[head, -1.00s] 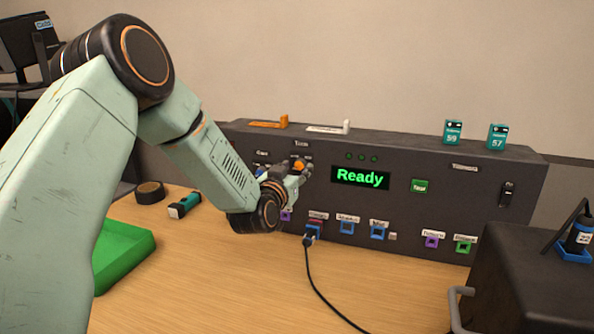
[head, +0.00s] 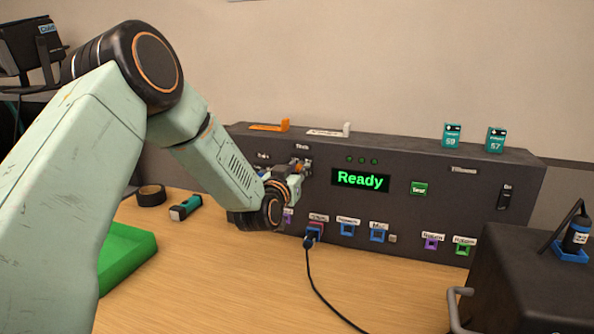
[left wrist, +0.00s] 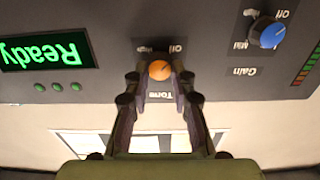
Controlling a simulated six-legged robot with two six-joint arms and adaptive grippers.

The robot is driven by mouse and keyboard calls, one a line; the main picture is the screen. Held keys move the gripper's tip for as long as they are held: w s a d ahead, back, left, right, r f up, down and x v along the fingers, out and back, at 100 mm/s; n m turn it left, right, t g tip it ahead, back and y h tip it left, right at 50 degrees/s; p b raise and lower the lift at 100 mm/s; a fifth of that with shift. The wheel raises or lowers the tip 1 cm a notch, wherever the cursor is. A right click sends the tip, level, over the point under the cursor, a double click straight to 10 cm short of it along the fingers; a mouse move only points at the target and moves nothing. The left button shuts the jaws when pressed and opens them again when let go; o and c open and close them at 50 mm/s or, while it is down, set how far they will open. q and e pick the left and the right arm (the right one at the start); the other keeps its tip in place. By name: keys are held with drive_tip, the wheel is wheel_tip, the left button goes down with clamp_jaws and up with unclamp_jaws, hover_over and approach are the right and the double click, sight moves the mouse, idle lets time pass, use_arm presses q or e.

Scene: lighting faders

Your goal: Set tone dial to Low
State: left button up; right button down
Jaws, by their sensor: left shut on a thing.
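The Tone dial shows as a round orange knob (left wrist: 159,70) in the left wrist view, which sees the panel upside down. The labels "High" and "Off" show beside it; a "Low" mark is not visible to me. My left gripper (left wrist: 160,78) has one finger on each side of the knob and is shut on it. In the head view my left gripper (head: 301,170) is at the left part of the dark control panel (head: 420,220), mostly covering the dial. My right gripper is not in view.
The blue Gain dial (left wrist: 267,32) is beside the Tone dial. A green "Ready" display (head: 360,180) and a green button (head: 419,188) are on the panel. A cable plug (head: 311,238) sits in a lower socket. A green tray (head: 125,262) and black box (head: 530,280) stand in front.

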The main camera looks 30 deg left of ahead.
use_arm(q)
clamp_jaws()
drive_tip(key=m+p, duration=0.4)
drive_tip(key=shift+r, duration=0.15)
drive_tip(key=m+p, duration=0.3)
drive_tip(key=m, duration=0.1)
drive_tip(key=shift+d+m+p, duration=0.1)
drive_tip(key=shift+m+p, duration=0.2)
drive_tip(key=shift+p, duration=0.1)
drive_tip(key=m+p, duration=0.4)
drive_tip(key=m, duration=0.1)
drive_tip(key=shift+w, duration=0.1)
drive_tip(key=shift+m+p, duration=1.2)
drive_tip(key=shift+m, duration=0.7)
drive_tip(key=o, duration=0.6)
unclamp_jaws()
drive_tip(key=shift+w, duration=0.1)
drive_tip(key=o, duration=0.4)
drive_tip(key=shift+f, duration=0.3)
drive_tip(key=shift+c, duration=0.2)
